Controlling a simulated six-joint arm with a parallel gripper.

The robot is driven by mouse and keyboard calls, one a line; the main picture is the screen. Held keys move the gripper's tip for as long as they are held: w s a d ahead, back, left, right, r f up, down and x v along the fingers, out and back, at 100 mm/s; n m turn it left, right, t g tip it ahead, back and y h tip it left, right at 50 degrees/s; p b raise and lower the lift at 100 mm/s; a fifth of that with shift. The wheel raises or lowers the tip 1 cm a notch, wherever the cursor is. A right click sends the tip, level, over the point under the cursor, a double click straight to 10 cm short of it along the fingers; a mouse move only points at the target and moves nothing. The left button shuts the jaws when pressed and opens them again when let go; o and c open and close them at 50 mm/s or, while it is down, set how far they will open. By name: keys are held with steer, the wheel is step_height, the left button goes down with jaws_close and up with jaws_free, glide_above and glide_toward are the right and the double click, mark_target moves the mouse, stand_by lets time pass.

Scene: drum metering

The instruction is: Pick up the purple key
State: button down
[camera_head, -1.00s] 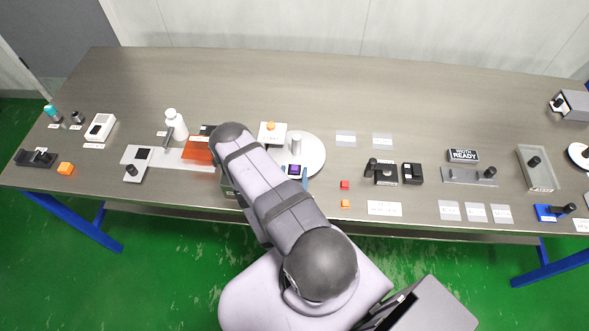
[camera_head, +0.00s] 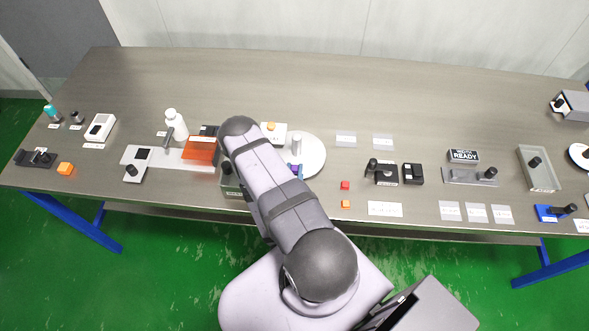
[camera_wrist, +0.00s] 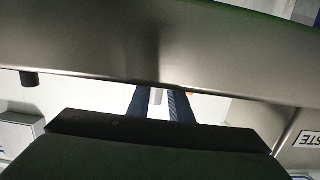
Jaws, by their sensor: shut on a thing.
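The purple key (camera_head: 294,167) shows as a small purple patch at the front of the white round plate in the head view, partly hidden by my arm. My gripper (camera_head: 298,171) is there, its blue fingers closed on the key. In the wrist view my gripper's two dark blue fingers (camera_wrist: 160,103) point forward with a narrow gap between them. The key cannot be made out in that view.
The white round plate (camera_head: 316,155) carries an upright grey post (camera_head: 296,144). Left of my arm are a clear orange block (camera_head: 199,149) and a dark grey box (camera_head: 230,182). Small red (camera_head: 345,185) and orange cubes (camera_head: 346,204) lie to the right.

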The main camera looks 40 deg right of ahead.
steer(key=shift+r, duration=0.15)
step_height(320, 180, up, 10)
steer(key=p, duration=0.9)
steer(key=shift+w, duration=0.1)
steer(key=w+a+r+n+t+y+b, duration=0.1)
steer(key=w+a+r+n+y+b, duration=0.1)
steer(key=a, duration=0.4)
steer(key=w+a+r+n+t+y+b, duration=0.2)
steer(key=w+a+r+n+y, duration=0.1)
steer(key=w+a, duration=0.4)
steer(key=w+a+r+n+t+y+b, duration=0.1)
steer(key=w+a+r+n+y, duration=0.1)
steer(key=w+a+n+y, duration=0.2)
steer(key=w+a+y, duration=0.1)
steer(key=a+y, duration=0.1)
steer(key=shift+a+r+t+b, duration=0.3)
steer(key=shift+a+t+b, duration=0.1)
